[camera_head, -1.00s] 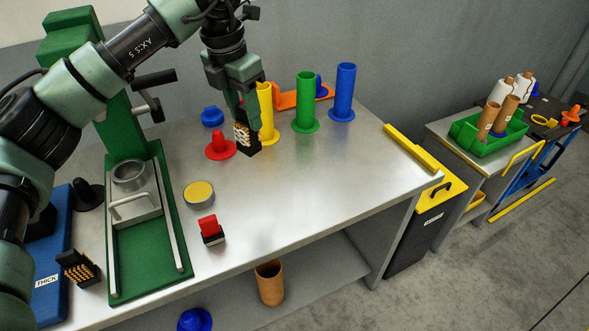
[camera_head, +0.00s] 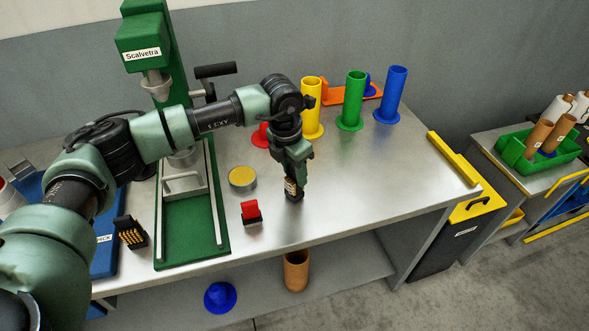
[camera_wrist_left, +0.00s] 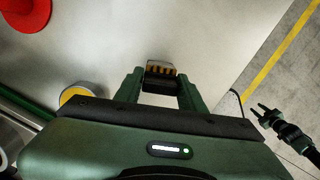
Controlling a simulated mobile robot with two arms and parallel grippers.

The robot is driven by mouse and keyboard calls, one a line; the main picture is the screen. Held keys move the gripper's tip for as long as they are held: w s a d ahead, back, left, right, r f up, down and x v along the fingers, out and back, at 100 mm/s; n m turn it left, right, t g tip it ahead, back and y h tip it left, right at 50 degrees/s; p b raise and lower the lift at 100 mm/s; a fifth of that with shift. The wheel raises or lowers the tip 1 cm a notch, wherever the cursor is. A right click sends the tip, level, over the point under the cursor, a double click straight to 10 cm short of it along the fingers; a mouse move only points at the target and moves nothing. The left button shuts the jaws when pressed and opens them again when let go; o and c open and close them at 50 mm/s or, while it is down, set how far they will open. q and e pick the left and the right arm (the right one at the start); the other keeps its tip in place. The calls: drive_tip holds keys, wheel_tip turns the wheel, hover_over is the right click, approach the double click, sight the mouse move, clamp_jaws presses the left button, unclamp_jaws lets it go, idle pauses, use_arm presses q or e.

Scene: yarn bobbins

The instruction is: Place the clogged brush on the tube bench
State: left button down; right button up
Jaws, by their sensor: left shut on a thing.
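My left gripper (camera_head: 293,179) is shut on a small black brush (camera_head: 294,196) with tan bristles, over the steel bench (camera_head: 350,180) that carries the coloured tubes. In the left wrist view the brush (camera_wrist_left: 161,73) sits between the fingertips of my left gripper (camera_wrist_left: 160,88), its bristles showing. I cannot tell whether its lower end touches the bench. A second black brush-like block (camera_head: 131,232) with gold pins lies at the bench's left. My right gripper (camera_wrist_left: 266,113) shows in the left wrist view, over the floor, fingers apart and empty.
Yellow (camera_head: 313,108), green (camera_head: 354,101) and blue (camera_head: 391,95) tubes stand at the back. A red-and-black block (camera_head: 250,212) and a yellow-topped round tin (camera_head: 242,178) are left of the gripper. The bench to its right is clear.

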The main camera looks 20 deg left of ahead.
sight(289, 180)
use_arm(q)
drive_tip(key=shift+f, duration=0.25)
use_arm(e)
drive_tip(key=shift+s, duration=0.35)
use_arm(q)
drive_tip(key=shift+f, duration=0.1)
use_arm(e)
drive_tip(key=shift+d, duration=0.1)
use_arm(q)
drive_tip(key=c, duration=0.9)
unclamp_jaws()
drive_tip(key=shift+o, duration=0.2)
use_arm(e)
drive_tip(key=shift+w+d, duration=0.1)
drive_tip(key=shift+d, duration=0.05)
use_arm(q)
drive_tip(key=shift+r, duration=0.25)
drive_tip(key=shift+r+b, duration=0.25)
drive_tip(key=shift+b, duration=0.05)
wheel_tip(289, 180, up, 11)
drive_tip(key=s+a+b, duration=0.1)
drive_tip(key=b, duration=0.2)
drive_tip(key=shift+s, duration=0.25)
use_arm(e)
wheel_tip(289, 180, down, 3)
drive_tip(key=shift+w+f, duration=0.1)
drive_tip(key=shift+f, duration=0.05)
